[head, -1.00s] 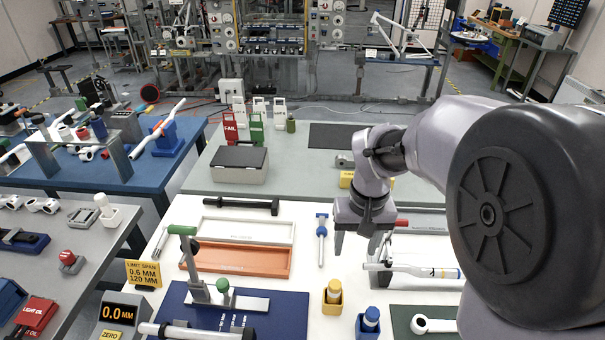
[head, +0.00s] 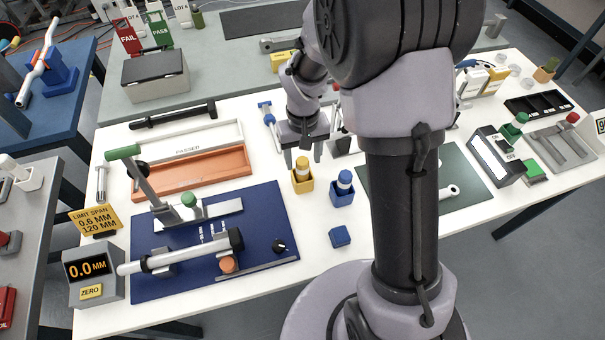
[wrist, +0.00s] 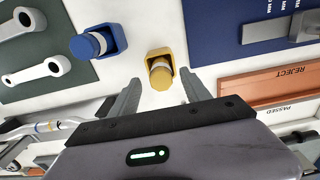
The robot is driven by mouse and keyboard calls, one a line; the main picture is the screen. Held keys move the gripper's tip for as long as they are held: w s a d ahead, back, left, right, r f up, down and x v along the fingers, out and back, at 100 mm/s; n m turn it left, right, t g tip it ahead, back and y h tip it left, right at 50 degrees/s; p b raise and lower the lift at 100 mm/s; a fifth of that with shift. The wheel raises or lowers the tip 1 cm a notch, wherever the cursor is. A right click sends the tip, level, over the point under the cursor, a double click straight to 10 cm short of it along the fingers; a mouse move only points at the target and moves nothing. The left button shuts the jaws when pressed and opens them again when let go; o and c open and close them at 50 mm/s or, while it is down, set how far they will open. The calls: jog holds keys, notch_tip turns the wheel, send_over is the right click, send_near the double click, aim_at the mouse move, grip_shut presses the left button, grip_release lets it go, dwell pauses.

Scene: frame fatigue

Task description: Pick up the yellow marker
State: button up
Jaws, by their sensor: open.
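The yellow marker (head: 302,164) stands upright in a small yellow holder (head: 303,186) on the white table; its cap end shows. In the wrist view the marker (wrist: 160,74) and its holder (wrist: 152,53) lie just ahead of my gripper, in line with the gap between the fingers. My gripper (head: 303,156) is open and empty, its fingers pointing down behind and above the holder in the head view. In the wrist view the two fingertips (wrist: 160,79) stand apart, one to each side of the marker's line.
A blue marker in a blue holder (head: 342,194) stands close to the right. A blue mat (head: 190,262) with a gauge lies in front left. The orange reject tray (head: 190,176) is to the left. A green mat (head: 470,172) lies to the right, partly behind my arm.

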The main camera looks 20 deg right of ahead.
notch_tip(320, 180, down, 3)
jog(key=shift+s+a+f+b, duration=0.1)
jog(key=shift+f+b, duration=0.05)
jog(key=shift+b, duration=0.3)
jog(key=shift+c, duration=0.2)
grip_shut()
notch_tip(320, 180, up, 10)
jog(key=p, duration=0.4)
jog(key=shift+r, duration=0.2)
